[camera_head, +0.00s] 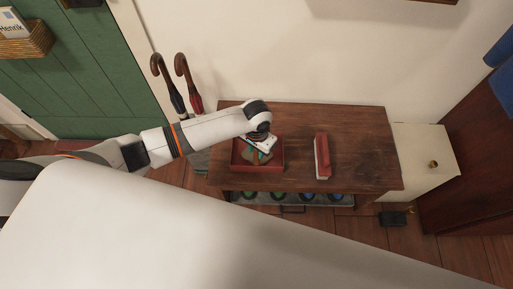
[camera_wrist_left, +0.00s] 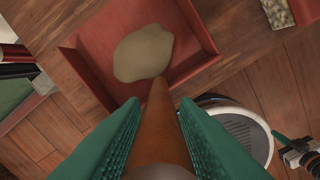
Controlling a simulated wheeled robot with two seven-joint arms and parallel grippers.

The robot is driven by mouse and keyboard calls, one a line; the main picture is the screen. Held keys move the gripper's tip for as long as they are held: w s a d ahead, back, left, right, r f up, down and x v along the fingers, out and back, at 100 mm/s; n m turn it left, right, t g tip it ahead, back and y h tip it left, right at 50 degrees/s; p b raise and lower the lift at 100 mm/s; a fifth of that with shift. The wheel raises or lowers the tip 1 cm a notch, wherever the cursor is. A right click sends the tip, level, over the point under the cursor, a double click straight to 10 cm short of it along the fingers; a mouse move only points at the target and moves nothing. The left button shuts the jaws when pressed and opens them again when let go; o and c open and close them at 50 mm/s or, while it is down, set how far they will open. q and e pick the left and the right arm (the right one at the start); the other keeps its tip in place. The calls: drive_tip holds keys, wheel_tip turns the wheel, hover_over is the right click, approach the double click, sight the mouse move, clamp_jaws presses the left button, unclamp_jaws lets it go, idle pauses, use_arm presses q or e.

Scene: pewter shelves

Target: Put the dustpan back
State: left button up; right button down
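The dustpan (camera_head: 236,163) is a red, shallow pan on the wooden bench top, left of the middle, with a beige patch in it. In the left wrist view the red pan (camera_wrist_left: 100,65) lies beyond my fingers, its brown handle (camera_wrist_left: 158,125) running up between them. My left gripper (camera_head: 262,152) is over the pan; its teal fingers (camera_wrist_left: 160,125) close on both sides of the handle and hide part of it. My right gripper (camera_wrist_left: 283,140) seems to show small at the right edge of the left wrist view; its opening is unclear.
A red brush (camera_head: 322,157) with pale bristles lies on the bench (camera_head: 362,150) right of the pan. Two umbrellas (camera_head: 187,85) stand behind left. Several shoes (camera_head: 278,196) sit under the bench. A white cabinet (camera_head: 418,160) adjoins right. The bench's right part is clear.

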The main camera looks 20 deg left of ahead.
use_arm(q)
drive_tip(key=shift+o, duration=1.1)
wheel_tip(320, 180, up, 12)
drive_tip(key=shift+r+p, duration=0.2)
drive_tip(key=shift+p, duration=0.9)
